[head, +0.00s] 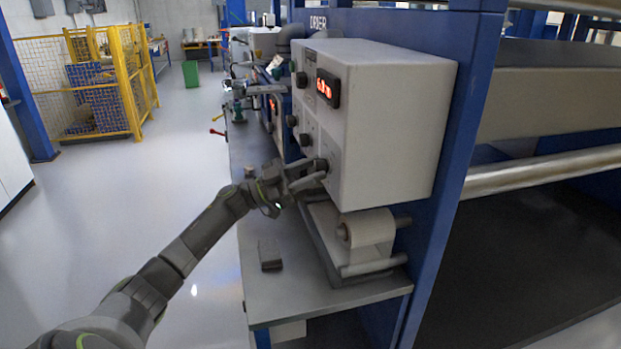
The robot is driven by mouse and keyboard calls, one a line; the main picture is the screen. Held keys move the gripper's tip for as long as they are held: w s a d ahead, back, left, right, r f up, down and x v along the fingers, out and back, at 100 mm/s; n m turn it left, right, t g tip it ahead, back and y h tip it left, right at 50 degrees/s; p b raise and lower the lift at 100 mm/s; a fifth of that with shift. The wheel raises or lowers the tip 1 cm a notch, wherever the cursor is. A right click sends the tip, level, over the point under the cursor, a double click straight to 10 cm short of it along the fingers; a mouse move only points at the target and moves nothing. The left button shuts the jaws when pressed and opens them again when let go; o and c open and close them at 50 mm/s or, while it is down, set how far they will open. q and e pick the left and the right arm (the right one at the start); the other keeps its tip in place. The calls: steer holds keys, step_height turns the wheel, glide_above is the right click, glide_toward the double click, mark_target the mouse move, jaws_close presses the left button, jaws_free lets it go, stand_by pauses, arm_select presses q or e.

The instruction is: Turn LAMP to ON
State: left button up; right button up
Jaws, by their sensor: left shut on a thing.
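My left arm comes in from the lower left. Its gripper (321,171) is at the lowest knob (322,164) near the panel's bottom corner, its fingers shut around that knob. The fingers partly cover the knob, so its pointer cannot be seen. Other knobs show above, one near the display (301,80) and one lower (305,139). The panel lettering, including any LAMP or ON mark, is too small to read. My right gripper is out of view.
A white roll (368,232) on a rod sits under the box. A blue frame post (455,150) stands right of the box. Open floor (130,220) lies left, with a yellow cage (125,75) beyond.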

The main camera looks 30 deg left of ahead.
arm_select(q)
steer(key=m+g+b, duration=0.1)
steer(key=m+b, duration=0.1)
steer(key=m, duration=0.1)
steer(key=m+g+h+b, duration=0.1)
steer(key=m+b, duration=0.1)
steer(key=m, duration=0.1)
steer(key=shift+w+a+f+g, duration=0.1)
steer(key=shift+g, duration=0.3)
steer(key=m+g+b, duration=0.1)
steer(key=m+b, duration=0.1)
steer(key=m, duration=0.1)
steer(key=shift+a+r+m+g+b, duration=0.15)
steer(key=shift+m+g+b, duration=0.3)
steer(key=shift+m, duration=0.45)
steer(key=shift+d+r+m+g+b, duration=0.15)
steer(key=shift+m+g+b, duration=0.3)
steer(key=shift+m, duration=0.45)
steer(key=shift+a, duration=0.1)
steer(key=o, duration=1)
steer(key=shift+c, duration=0.2)
